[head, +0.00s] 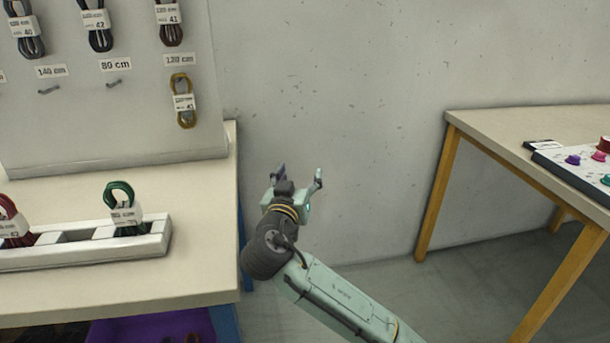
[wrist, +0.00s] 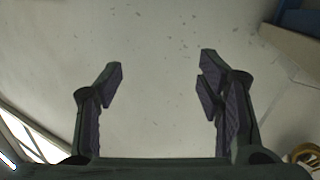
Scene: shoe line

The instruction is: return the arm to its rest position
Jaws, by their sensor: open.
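My gripper (head: 299,175) is open and empty. In the head view it is raised in the gap between the left bench and the right table, in front of the grey wall. My pale green arm reaches up to it from the bottom of the picture. In the wrist view the two dark fingers of my gripper (wrist: 162,85) stand wide apart, with only the speckled wall behind them.
The left bench (head: 120,285) carries a white tray (head: 80,268) with lace bundles, below a pegboard (head: 120,135) with hanging laces. The right table (head: 485,122) holds a board with coloured pieces. The floor between them shows clear.

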